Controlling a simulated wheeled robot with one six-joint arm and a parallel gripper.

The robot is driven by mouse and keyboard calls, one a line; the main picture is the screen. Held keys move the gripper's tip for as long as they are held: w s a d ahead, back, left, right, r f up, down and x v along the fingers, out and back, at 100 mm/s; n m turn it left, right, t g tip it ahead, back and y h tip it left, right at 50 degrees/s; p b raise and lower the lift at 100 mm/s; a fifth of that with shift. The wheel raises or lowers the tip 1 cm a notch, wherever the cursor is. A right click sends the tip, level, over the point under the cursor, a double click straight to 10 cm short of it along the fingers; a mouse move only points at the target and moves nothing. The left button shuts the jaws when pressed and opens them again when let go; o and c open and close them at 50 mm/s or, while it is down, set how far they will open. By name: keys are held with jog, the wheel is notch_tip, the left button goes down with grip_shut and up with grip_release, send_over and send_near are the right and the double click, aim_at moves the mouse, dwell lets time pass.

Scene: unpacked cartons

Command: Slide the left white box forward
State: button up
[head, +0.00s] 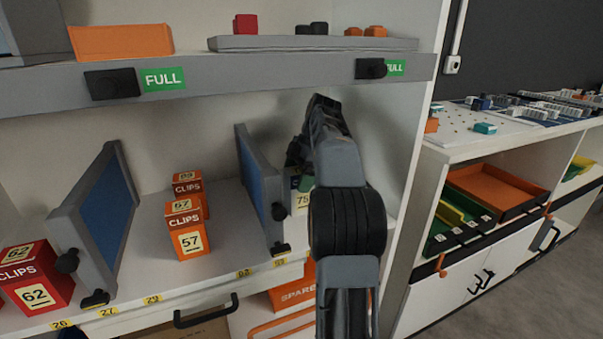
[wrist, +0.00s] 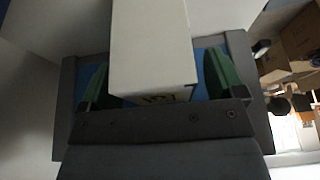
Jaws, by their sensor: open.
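A white box (head: 302,184) with a yellow label stands on the shelf right of the second blue-faced divider. My arm hides much of it in the head view. In the wrist view a white box (wrist: 150,45) with a dark-printed yellowish label lies between the two green fingers of my gripper (wrist: 155,62). The fingers are apart, one on each side of it. I cannot tell if either touches it. In the head view my gripper (head: 298,158) is partly hidden behind my wrist. A second white box is not visible.
Grey dividers with blue faces stand left (head: 108,205) and centre (head: 258,185) on the shelf. Orange clips boxes (head: 185,228) stand between them, and a red clips box (head: 38,285) is at far left. An upper shelf (head: 230,70) hangs above. A side panel (head: 412,160) bounds the right.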

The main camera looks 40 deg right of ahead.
jog(key=shift+a+f, duration=0.2)
jog(key=shift+f, duration=0.2)
jog(key=shift+c, duration=0.2)
